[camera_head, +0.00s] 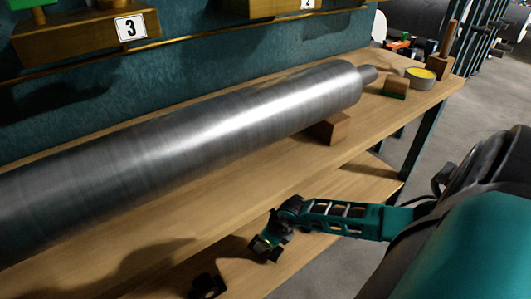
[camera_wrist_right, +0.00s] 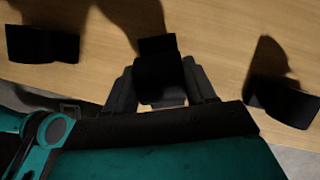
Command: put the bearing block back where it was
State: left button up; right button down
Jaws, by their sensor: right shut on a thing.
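In the head view my right gripper (camera_head: 268,247) reaches in from the right over the lower wooden shelf (camera_head: 345,190), in front of the big roll. In the right wrist view the right gripper (camera_wrist_right: 160,92) is shut on a dark block (camera_wrist_right: 158,72), apparently the bearing block. The block is nearly black, so its details are hidden. Whether it touches the wood is unclear. Two other dark blocks stand on the wood, one on the left (camera_wrist_right: 42,45) and one on the right (camera_wrist_right: 283,102). One dark block (camera_head: 206,286) shows at the bottom of the head view. My left gripper is not in view.
A long grey metal roll (camera_head: 210,135) lies along the bench, with a brown block (camera_head: 333,128) by its far end. A brown-green block (camera_head: 396,88) and a yellow-topped tin (camera_head: 420,78) stand at the bench's far end. A numbered rail (camera_head: 90,62) runs behind.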

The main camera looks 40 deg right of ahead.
notch_tip(320, 180, down, 3)
jog(key=shift+r+b, duration=0.1)
jog(key=shift+b, duration=0.45)
jog(key=shift+w, duration=0.1)
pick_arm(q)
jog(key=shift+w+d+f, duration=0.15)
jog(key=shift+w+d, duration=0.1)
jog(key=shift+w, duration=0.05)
pick_arm(e)
jog(key=shift+c, duration=1.8)
grip_release()
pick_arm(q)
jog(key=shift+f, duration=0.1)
